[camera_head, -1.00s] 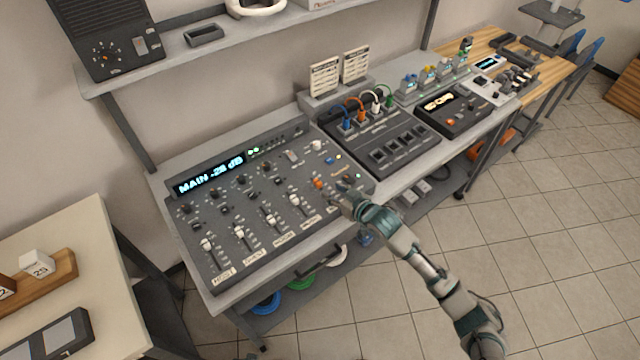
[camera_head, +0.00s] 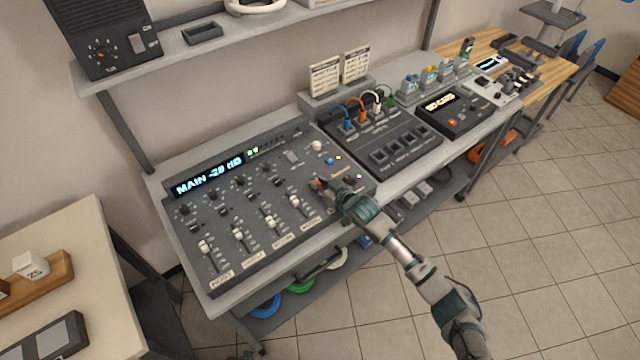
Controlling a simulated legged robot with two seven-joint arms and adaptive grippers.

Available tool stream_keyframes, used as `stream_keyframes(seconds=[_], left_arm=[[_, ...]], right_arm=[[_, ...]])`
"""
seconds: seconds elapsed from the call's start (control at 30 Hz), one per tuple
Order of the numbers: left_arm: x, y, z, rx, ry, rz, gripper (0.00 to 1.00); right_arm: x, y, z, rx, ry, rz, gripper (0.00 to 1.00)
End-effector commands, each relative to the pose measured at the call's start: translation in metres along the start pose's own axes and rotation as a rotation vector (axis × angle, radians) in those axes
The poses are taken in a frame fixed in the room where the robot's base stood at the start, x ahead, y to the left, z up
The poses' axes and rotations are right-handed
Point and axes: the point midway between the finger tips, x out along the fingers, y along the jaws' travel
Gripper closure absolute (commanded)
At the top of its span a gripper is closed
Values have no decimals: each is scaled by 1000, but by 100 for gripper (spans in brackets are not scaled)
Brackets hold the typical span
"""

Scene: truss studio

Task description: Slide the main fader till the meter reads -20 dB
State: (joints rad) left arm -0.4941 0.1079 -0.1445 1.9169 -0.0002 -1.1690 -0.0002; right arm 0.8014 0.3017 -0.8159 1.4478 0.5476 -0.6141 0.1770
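The mixing desk (camera_head: 262,226) stands on the grey bench at the middle left. The main fader's orange cap (camera_head: 316,183) is at the desk's right side, partly hidden by my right gripper. My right gripper (camera_head: 326,186) reaches in from the lower right, with its fingertips at the orange cap. I cannot tell whether it touches the cap or whether its fingers are open. My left gripper is out of view.
Several white-capped faders (camera_head: 269,222) stand left of the orange one, with knobs above them. A switch panel with cables (camera_head: 388,150) stands right of the desk. A shelf (camera_head: 236,35) runs above. The tiled floor (camera_head: 540,220) at the right is clear.

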Motion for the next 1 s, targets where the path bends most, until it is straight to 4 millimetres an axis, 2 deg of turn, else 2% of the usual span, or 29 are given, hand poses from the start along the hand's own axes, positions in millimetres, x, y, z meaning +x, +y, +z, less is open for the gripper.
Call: stream_keyframes(seconds=[0.23, 0.4, 0.63, 0.67, 0.73, 0.77, 1.0], left_arm=[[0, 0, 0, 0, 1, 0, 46], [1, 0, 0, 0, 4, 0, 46], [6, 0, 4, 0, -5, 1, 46], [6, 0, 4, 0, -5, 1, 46], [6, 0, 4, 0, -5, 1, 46], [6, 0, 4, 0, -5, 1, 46], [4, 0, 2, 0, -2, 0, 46]], right_arm=[[2, 0, -1, 1, -1, 1, 100], [14, 1, -7, 0, -1, 1, 100], [15, 1, -6, -1, 0, 2, 100], [15, 1, -6, -1, 0, 2, 78], [15, 1, -6, 0, 0, 1, 60], [15, 1, -6, 0, 0, 1, 56], [15, 1, -6, 0, 0, 1, 56]])
